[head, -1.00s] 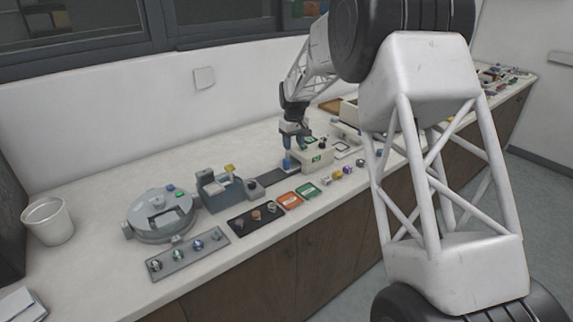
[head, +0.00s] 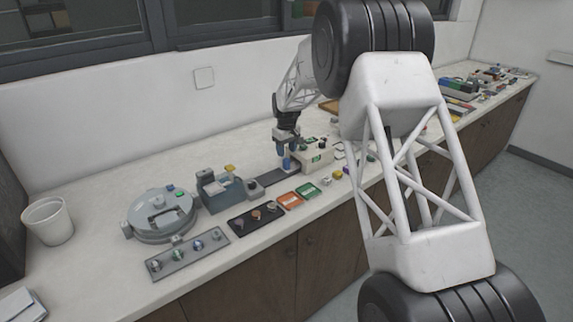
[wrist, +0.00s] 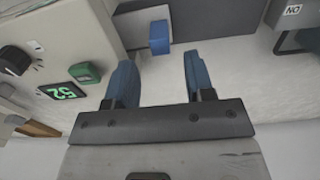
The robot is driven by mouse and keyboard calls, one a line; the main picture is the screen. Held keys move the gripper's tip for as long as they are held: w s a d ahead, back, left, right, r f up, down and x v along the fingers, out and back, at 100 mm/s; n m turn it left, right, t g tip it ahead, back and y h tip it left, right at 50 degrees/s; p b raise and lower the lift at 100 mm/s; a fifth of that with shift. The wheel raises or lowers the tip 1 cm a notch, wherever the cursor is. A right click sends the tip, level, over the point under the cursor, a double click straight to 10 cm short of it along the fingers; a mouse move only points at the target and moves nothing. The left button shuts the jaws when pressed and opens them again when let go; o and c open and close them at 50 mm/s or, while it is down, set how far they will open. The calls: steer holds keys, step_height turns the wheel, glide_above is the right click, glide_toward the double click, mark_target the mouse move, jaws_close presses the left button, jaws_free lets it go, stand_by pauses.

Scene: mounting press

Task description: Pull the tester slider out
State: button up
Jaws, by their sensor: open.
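The tester is a beige box (head: 318,160) in the middle of the counter. In the wrist view its face (wrist: 55,45) carries a black knob, a green button and a green display reading 52. A small blue block (wrist: 159,38), apparently the slider's handle, sticks out beside a grey plate near the tester's edge. My gripper (wrist: 160,62) is open and empty, its two blue fingers apart. The blue block lies ahead of the fingertips, roughly in line with the gap. In the head view my gripper (head: 284,161) is just left of the tester. The block cannot be made out there.
A dark rail (head: 279,175) runs left from the tester to a grey-blue device (head: 224,192). A round grey press (head: 160,213) stands further left. Orange (head: 288,199) and green (head: 307,190) trays and a black tray (head: 243,222) line the front.

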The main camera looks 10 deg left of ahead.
mark_target(287, 159)
steer(key=shift+f, duration=3.3)
steer(key=shift+c, duration=0.2)
jaws_close()
